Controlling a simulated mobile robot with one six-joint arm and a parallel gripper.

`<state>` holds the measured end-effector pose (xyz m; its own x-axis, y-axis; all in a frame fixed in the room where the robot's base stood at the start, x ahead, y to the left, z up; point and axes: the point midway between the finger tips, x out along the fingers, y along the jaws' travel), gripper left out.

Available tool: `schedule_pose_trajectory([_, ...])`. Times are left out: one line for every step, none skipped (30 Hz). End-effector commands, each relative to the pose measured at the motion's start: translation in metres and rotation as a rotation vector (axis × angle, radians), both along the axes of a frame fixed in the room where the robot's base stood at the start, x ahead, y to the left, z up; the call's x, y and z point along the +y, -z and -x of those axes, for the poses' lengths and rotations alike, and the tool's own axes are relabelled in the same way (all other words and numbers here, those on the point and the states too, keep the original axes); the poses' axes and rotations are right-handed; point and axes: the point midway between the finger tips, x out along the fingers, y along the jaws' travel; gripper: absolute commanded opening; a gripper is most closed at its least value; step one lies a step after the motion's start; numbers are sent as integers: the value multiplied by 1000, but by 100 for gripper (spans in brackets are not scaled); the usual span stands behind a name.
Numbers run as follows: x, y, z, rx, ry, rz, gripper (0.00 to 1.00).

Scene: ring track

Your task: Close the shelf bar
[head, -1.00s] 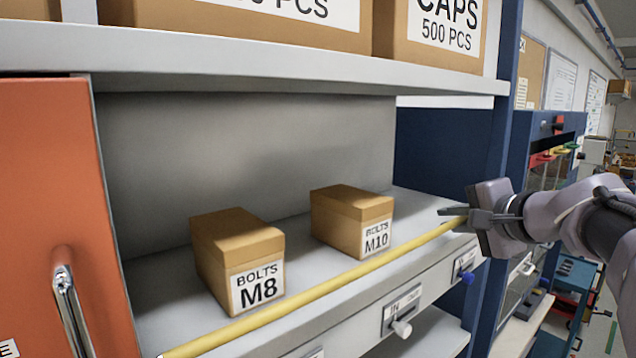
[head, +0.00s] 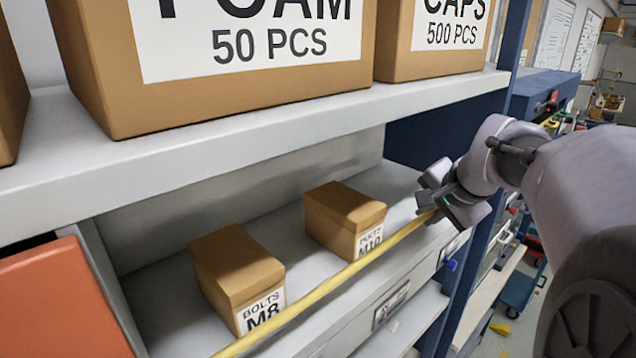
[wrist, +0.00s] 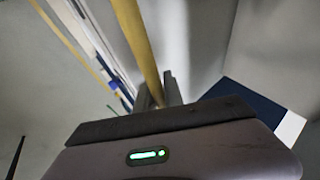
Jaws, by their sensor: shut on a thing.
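The shelf bar (head: 330,284) is a yellow rod running along the front of the lower shelf, from the bottom of the head view up to my gripper at the right. My gripper (head: 431,208) is shut on the bar near its right end. In the wrist view the yellow bar (wrist: 135,40) runs down between my gripper's fingers (wrist: 158,92). The fingers partly hide the bar's end, so I cannot tell whether it touches a catch at the right post.
The M8 box (head: 236,275) and the M10 box (head: 343,220) stand on the shelf behind the bar. Larger cartons (head: 240,100) stand on the upper shelf (head: 200,140). An orange door panel (head: 60,305) is at lower left. A blue post (head: 470,270) stands at right.

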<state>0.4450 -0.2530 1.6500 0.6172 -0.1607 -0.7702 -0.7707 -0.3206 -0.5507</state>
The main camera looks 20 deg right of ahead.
Motion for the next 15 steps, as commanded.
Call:
schedule_pose_trajectory([1, 1, 0, 7, -1, -2, 0])
schedule_pose_trajectory([1, 2, 0, 9, 0, -1, 0])
schedule_pose_trajectory([1, 2, 0, 10, 0, -1, 0])
schedule_pose_trajectory([1, 2, 0, 11, 0, -1, 0])
schedule_pose_trajectory([1, 2, 0, 12, 1, -1, 0])
schedule_pose_trajectory([1, 3, 1, 12, 1, -1, 0])
schedule_pose_trajectory([1, 3, 1, 13, 0, -1, 0])
schedule_pose_trajectory([1, 3, 1, 13, 0, -1, 0])
schedule_pose_trajectory([1, 3, 1, 13, 0, -1, 0])
schedule_pose_trajectory([1, 3, 1, 13, 0, -1, 0])
schedule_pose_trajectory([1, 3, 1, 13, 0, -1, 0])
schedule_pose_trajectory([1, 3, 1, 13, 0, -2, 0])
schedule_pose_trajectory([1, 3, 1, 13, 0, -2, 0])
schedule_pose_trajectory([1, 3, 1, 13, 0, -2, 14])
schedule_pose_trajectory([1, 3, 1, 13, 0, -2, 22])
